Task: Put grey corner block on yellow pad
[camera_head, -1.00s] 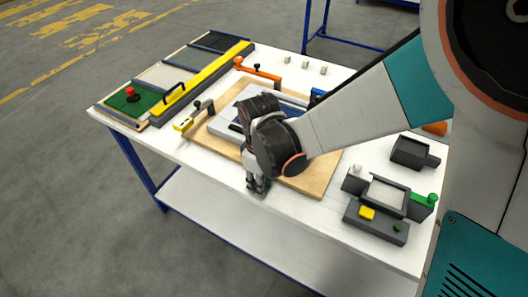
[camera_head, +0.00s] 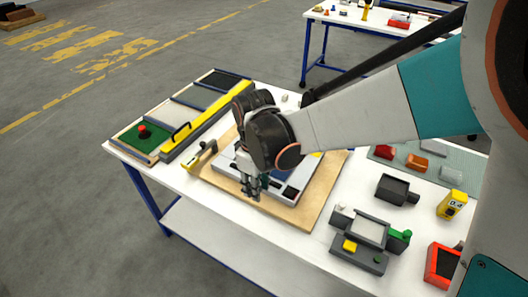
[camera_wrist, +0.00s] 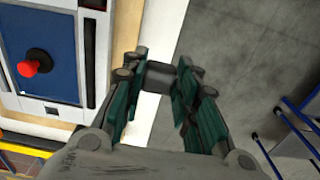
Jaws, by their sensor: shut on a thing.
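My gripper (camera_head: 252,192) is over the front part of the wooden board, near the table's front edge. In the wrist view my gripper (camera_wrist: 158,80) is shut on a small dark grey block (camera_wrist: 157,76) between its two fingertips. In the head view the block is too small to make out. A small yellow patch (camera_head: 318,154) shows behind my arm on the white fixture, mostly hidden. I cannot tell if it is the yellow pad.
The fixture's blue panel with a red knob (camera_wrist: 32,66) lies left of the gripper in the wrist view. The wooden board (camera_head: 298,213) lies under the fixture. A long yellow bar (camera_head: 205,115) is to the left; a dark grey holder (camera_head: 355,250) stands right.

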